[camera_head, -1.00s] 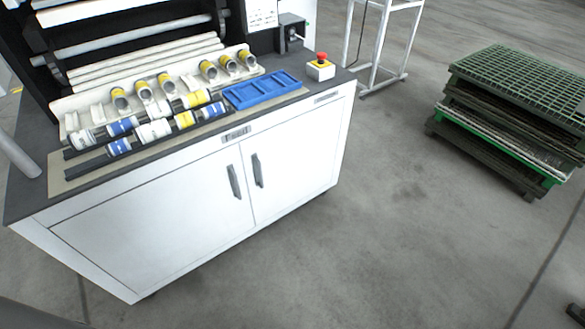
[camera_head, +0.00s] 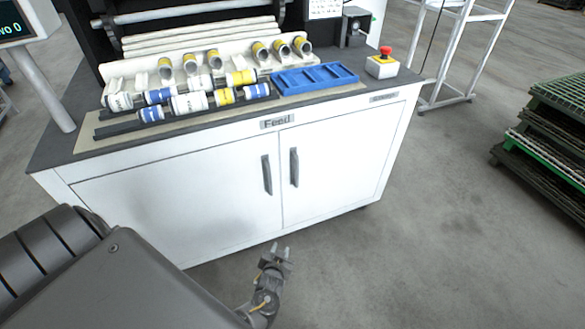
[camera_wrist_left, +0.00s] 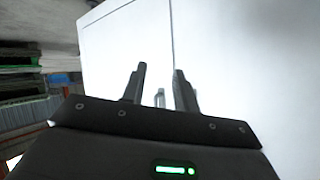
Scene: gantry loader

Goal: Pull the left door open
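The white left door (camera_head: 180,195) of the cabinet is closed, flush with the front. Its dark upright handle (camera_head: 267,174) is near the middle seam. My left gripper (camera_head: 281,249) is low in front of the cabinet, below and apart from the handle. Its two fingers are spread, with nothing seen held. In the left wrist view my left gripper (camera_wrist_left: 160,70) faces a white surface with a thin dark seam. A small pale piece shows between the fingers; I cannot tell what it is. My right gripper is out of view.
The right door (camera_head: 335,160) is closed, with its own handle (camera_head: 294,167). On the worktop are a blue tray (camera_head: 315,79), several cylinders and a red stop button (camera_head: 385,51). Stacked pallets (camera_head: 550,135) stand at right.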

